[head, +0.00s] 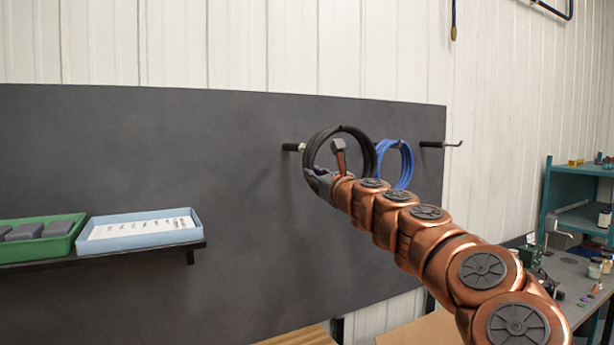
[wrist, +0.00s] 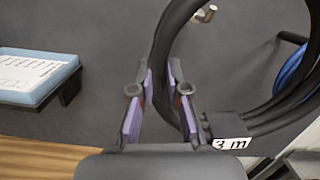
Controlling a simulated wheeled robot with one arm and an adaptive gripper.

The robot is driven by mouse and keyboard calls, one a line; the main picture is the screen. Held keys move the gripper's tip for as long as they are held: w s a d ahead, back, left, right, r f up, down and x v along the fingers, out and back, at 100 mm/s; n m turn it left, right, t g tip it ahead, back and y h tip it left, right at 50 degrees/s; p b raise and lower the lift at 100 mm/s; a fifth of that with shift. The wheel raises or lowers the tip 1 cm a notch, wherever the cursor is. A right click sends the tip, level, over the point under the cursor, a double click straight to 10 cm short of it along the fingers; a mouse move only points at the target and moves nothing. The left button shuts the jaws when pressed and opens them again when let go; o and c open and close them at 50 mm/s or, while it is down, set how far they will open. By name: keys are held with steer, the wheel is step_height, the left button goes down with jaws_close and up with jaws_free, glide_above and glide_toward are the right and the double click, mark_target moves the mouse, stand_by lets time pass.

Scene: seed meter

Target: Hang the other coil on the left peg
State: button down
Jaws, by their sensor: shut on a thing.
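My gripper (head: 318,181) is shut on the black coil (head: 311,150) at its lower left side, and the coil stands upright in front of the dark board. In the wrist view, my fingers (wrist: 158,90) are beside the black coil (wrist: 162,60), which has a white "3 m" label (wrist: 232,143). The left peg (head: 292,147) sticks out of the board by the coil's left edge. I cannot tell whether the peg passes through the coil. The blue coil (head: 407,165) hangs to the right, partly hidden.
A right peg (head: 437,144) is bare. A shelf (head: 120,255) at left holds a blue tray (head: 97,248) and a green tray (head: 72,245). A cluttered workbench (head: 578,280) and teal rack (head: 560,190) stand at right.

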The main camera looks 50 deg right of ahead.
steer(key=w+d+f+b, duration=0.1)
steer(key=w+d+f, duration=0.1)
steer(key=w, duration=0.5)
steer(key=w+d+f+b, duration=0.1)
steer(key=w+d+b, duration=0.1)
steer(key=w, duration=0.5)
steer(key=shift+d+f, duration=0.2)
steer(key=shift+f, duration=0.15)
stand_by(0.8)
stand_by(0.5)
steer(key=c, duration=1.1)
jaws_free()
